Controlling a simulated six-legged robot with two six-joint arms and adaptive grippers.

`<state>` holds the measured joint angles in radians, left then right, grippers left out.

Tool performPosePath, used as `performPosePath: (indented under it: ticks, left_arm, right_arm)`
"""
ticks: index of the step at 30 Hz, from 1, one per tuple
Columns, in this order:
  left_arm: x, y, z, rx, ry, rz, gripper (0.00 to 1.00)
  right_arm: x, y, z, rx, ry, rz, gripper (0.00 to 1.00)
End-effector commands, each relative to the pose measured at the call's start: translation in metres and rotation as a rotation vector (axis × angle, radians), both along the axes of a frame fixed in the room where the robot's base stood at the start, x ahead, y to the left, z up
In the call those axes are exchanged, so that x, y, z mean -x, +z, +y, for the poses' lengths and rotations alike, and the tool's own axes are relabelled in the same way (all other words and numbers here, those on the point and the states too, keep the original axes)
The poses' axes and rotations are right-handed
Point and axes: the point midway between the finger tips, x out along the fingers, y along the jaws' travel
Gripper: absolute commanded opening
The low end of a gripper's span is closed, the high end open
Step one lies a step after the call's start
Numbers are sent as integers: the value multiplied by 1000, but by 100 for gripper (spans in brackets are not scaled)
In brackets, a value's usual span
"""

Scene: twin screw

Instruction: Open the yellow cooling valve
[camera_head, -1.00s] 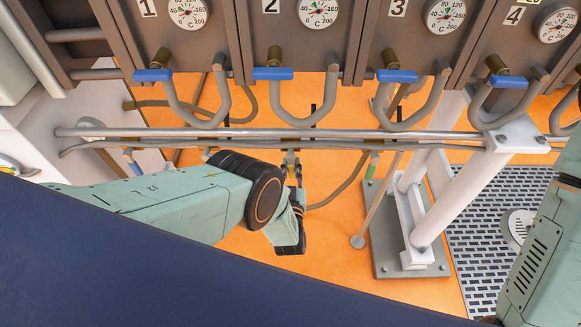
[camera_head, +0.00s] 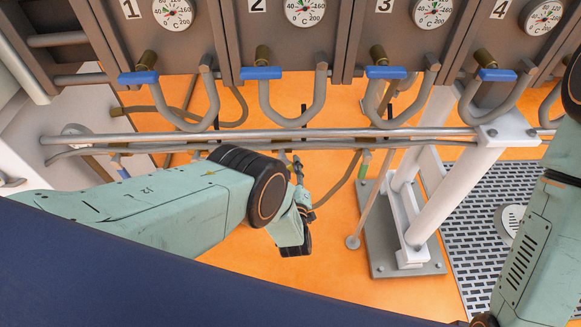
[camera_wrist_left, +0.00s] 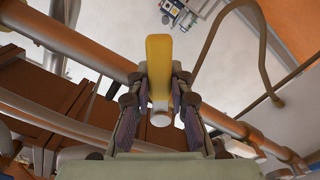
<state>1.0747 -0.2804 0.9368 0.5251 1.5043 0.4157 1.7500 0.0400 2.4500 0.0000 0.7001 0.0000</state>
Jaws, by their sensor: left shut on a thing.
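The yellow valve handle (camera_wrist_left: 158,55) stands between the two fingers of my left gripper (camera_wrist_left: 158,90) in the left wrist view. The fingers touch it on both sides and are shut on it. Its far end sticks out past the fingertips. In the head view my left gripper (camera_head: 299,172) is small and partly hidden behind my wrist, below the horizontal pipes. The yellow handle cannot be made out there. My right arm shows at the right edge of the head view, but its gripper is out of the picture.
Grey pipes (camera_head: 240,136) run across above my left gripper. Above them are blue-handled valves (camera_head: 262,73) with curved pipes and numbered gauges (camera_head: 305,10). A white post frame (camera_head: 428,200) on a grey base stands to the right, beside a floor grating (camera_head: 485,205). Orange floor lies below.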

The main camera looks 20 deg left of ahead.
Motion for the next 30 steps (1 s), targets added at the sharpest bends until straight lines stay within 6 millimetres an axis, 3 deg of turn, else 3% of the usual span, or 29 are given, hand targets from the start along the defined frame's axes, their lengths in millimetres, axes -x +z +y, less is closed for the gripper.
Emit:
performPosePath:
  ticks: [14,15,21,30]
  left_arm:
    - [1,-1,-1,14,-2,1,0]
    - [1,-1,-1,14,-3,0,23]
    - [0,0,-1,13,-2,-1,40]
    - [0,0,-1,13,-1,-3,43]
  right_arm:
    - [0,0,0,0,0,0,0]
    - [0,0,0,0,0,0,0]
    - [0,0,0,0,0,0,0]
    - [0,0,0,0,0,0,0]
